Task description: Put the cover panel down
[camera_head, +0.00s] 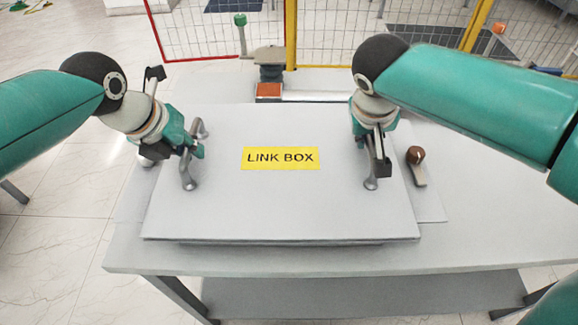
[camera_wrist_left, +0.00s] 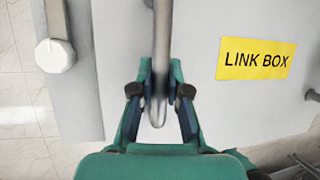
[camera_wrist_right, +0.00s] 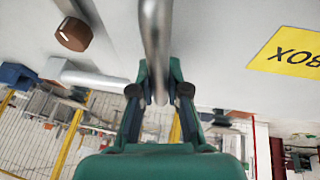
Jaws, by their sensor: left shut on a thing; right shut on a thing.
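The cover panel (camera_head: 280,205) is a flat grey plate with a yellow LINK BOX label (camera_head: 281,158). In the head view it lies level above the table, over a grey box-like base whose edges show at its right and under its front edge. Whether it touches what is beneath cannot be told. My left gripper (camera_head: 192,150) is shut on the left handle (camera_wrist_left: 160,55), a grey bar. My right gripper (camera_head: 380,155) is shut on the right handle (camera_wrist_right: 155,40). The label also shows in the left wrist view (camera_wrist_left: 257,59) and partly in the right wrist view (camera_wrist_right: 290,52).
A brown-topped knob (camera_head: 416,156) stands close to the panel's right edge. A pale knob (camera_wrist_left: 55,56) is beside its left edge. The grey table (camera_head: 480,240) has free room at the right. An insulator-like post (camera_head: 269,65) stands behind, before a mesh fence (camera_head: 340,30).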

